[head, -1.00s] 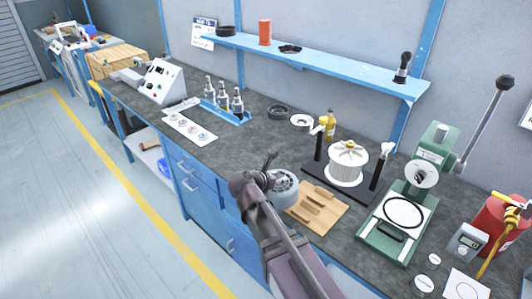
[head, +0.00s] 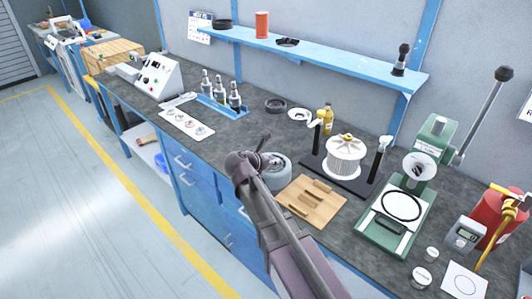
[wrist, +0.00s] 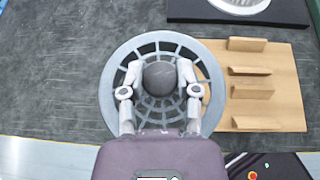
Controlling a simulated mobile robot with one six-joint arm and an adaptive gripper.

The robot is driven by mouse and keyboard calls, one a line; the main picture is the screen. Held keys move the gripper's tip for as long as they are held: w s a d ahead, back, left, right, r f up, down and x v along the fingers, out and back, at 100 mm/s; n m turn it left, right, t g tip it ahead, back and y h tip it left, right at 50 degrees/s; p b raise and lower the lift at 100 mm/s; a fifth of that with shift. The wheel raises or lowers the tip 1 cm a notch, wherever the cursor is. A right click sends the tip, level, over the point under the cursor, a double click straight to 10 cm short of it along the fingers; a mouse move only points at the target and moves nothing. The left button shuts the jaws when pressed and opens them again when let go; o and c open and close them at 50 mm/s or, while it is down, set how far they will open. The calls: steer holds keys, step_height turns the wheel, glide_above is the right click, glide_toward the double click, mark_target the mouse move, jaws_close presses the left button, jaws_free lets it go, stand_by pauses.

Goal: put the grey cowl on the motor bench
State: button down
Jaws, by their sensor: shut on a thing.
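The grey cowl (head: 279,168) is a round ring with a spoked grille and a dark round knob in its middle. It also shows in the wrist view (wrist: 112,82). My gripper (wrist: 160,76) is shut on the knob, with a finger on either side. In the head view my gripper (head: 268,157) is partly hidden by my arm. The cowl is over the dark worktop (head: 225,150) near the front edge, and its right rim covers part of a wooden board in the wrist view. I cannot tell its height.
The wooden board (head: 314,214) with upright slats is right of the cowl. Behind it stands a white ribbed drum (head: 344,158) between dark posts. A green lever press (head: 405,205) is further right. The worktop left of the cowl is clear up to a white tray (head: 187,124).

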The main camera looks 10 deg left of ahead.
steer(key=w+a, duration=0.3)
steer(key=w, duration=0.6)
steer(key=shift+w+a+f+b, duration=0.15)
steer(key=shift+a+f+b, duration=0.1)
steer(key=shift+f+b, duration=0.2)
steer(key=shift+f, duration=0.15)
steer(key=shift+f+b, duration=1.65)
steer(key=shift+b, duration=0.1)
steer(key=shift+f, duration=0.1)
steer(key=shift+c, duration=1.7)
jaws_free()
steer(key=shift+r, duration=0.25)
